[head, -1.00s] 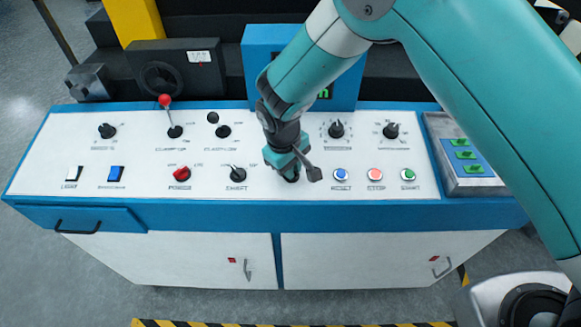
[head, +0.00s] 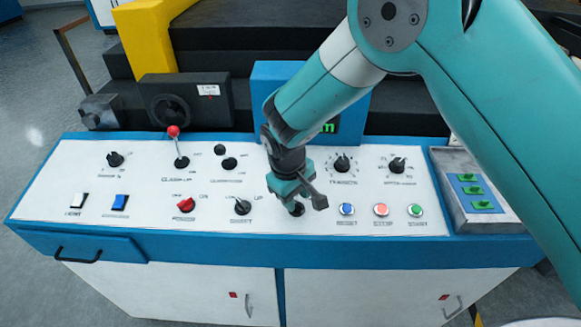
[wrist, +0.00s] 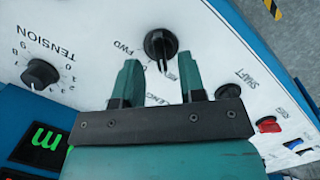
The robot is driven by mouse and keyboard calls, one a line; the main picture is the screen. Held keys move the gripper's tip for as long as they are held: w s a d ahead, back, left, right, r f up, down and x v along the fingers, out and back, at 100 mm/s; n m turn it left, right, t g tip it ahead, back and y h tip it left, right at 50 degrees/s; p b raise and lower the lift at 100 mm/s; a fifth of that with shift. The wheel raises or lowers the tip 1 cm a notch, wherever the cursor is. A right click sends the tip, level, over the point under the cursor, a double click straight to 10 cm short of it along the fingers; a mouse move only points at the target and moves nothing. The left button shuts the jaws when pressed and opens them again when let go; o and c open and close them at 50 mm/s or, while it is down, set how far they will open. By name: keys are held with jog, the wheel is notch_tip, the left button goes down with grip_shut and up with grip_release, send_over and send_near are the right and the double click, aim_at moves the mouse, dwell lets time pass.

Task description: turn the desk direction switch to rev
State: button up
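The direction switch (wrist: 160,42) is a black rotary knob on the white desk panel, with FWD printed on one side and part of REV on the other. In the head view the switch (head: 297,210) shows just below my gripper (head: 294,190), partly hidden by it. In the wrist view my gripper (wrist: 160,62) has its two teal fingers well apart and nothing held. The knob lies at and just beyond the fingertips, its handle pointing into the gap between them. I cannot tell whether a finger touches it.
The black shaft switch (head: 242,206) and red knob (head: 186,204) stand to the left. The reset (head: 347,209), stop (head: 381,210) and start (head: 415,210) buttons are to the right. The tension knob (head: 342,164) is behind. A lever with a red ball (head: 173,131) rises at left.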

notch_tip(320, 180, up, 15)
jog(key=a+b, duration=0.1)
jog(key=b, duration=0.2)
jog(key=shift+s+a, duration=0.4)
jog(key=s+d+r+y, duration=0.3)
jog(key=s+d+r, duration=0.4)
jog(key=d, duration=0.4)
jog(key=s+d+y, duration=0.1)
jog(key=s+d, duration=0.1)
jog(key=s, duration=0.5)
jog(key=s+d+m+y, duration=0.1)
jog(key=s+d, duration=0.1)
jog(key=s, duration=0.5)
jog(key=shift+s+d+m+g+y, duration=0.25)
jog(key=shift+d+m+g+y, duration=0.05)
jog(key=shift+y, duration=0.1)
jog(key=shift+o, duration=0.4)
jog(key=shift+s+d, duration=0.1)
